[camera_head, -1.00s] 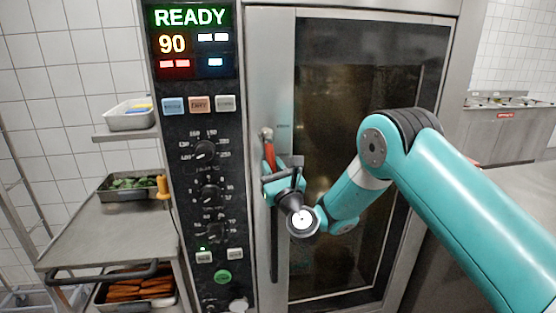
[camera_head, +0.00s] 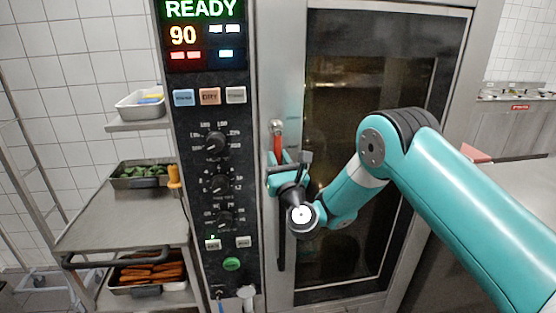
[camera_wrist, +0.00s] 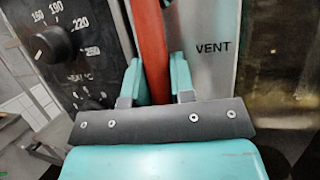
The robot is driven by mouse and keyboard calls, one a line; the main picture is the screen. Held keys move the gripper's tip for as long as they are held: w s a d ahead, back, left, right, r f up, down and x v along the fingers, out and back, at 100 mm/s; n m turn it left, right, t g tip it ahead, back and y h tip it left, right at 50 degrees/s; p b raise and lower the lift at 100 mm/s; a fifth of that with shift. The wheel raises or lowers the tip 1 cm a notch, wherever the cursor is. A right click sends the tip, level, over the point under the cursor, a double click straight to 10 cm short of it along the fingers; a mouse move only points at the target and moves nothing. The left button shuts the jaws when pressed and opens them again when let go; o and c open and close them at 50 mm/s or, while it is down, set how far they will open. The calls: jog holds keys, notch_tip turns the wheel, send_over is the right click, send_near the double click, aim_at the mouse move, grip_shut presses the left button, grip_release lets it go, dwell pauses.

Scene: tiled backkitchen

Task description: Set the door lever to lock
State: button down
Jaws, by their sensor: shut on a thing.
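The door lever (camera_head: 278,141) is red with a round silver pivot at its top, on the steel door frame at the left of the oven door (camera_head: 365,150). In the head view it hangs down from the pivot, close to vertical. In the wrist view the red lever (camera_wrist: 151,42) runs up between the two teal fingers. My gripper (camera_head: 277,162) is shut on the lever's lower part, and the wrist view shows its fingers (camera_wrist: 157,82) on both sides of it. The lever's lower end is hidden by my gripper.
The control panel (camera_head: 203,120) with black knobs is just left of the lever. A side table (camera_head: 125,215) with food trays stands at the left. A "VENT" label (camera_wrist: 213,48) is right of the lever. A long dark vertical handle (camera_head: 282,250) shows below my gripper.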

jog(key=c, duration=1)
grip_release()
jog(key=shift+s+f+b, duration=0.1)
jog(key=shift+b, duration=0.3)
jog(key=b+v, duration=1.7)
jog(key=b, duration=0.8)
jog(key=shift+s+d, duration=0.1)
jog(key=shift+s, duration=0.05)
